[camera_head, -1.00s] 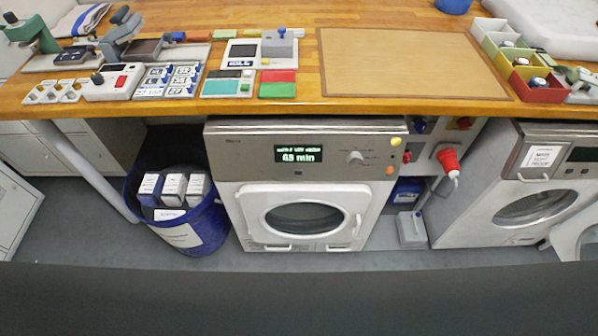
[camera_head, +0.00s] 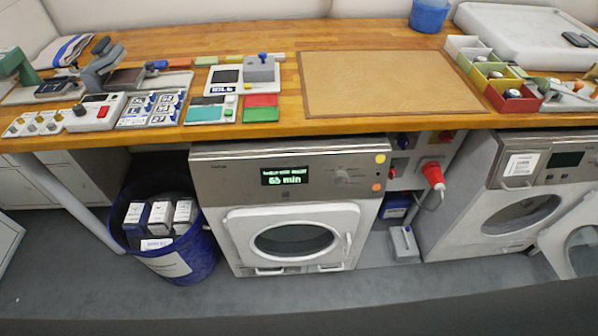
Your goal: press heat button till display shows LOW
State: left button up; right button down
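A white and grey front-loading machine (camera_head: 290,240) stands under the wooden worktop with its round door shut. Its black display (camera_head: 284,176) is lit green and reads about 65 min, with a small line above that I cannot read. LOW is not readable on it. A yellow button (camera_head: 381,158) and an orange button (camera_head: 377,187) sit at the panel's right end. A small dark mark is below the display. I cannot tell which control is the heat button. Neither of my grippers is in view.
The worktop (camera_head: 240,45) overhangs the machine and carries devices, colored pads and a brown mat (camera_head: 390,83). A blue bin (camera_head: 192,262) with boxes stands left of the machine. A red plug (camera_head: 433,175) sticks out at right, before a second machine (camera_head: 500,215).

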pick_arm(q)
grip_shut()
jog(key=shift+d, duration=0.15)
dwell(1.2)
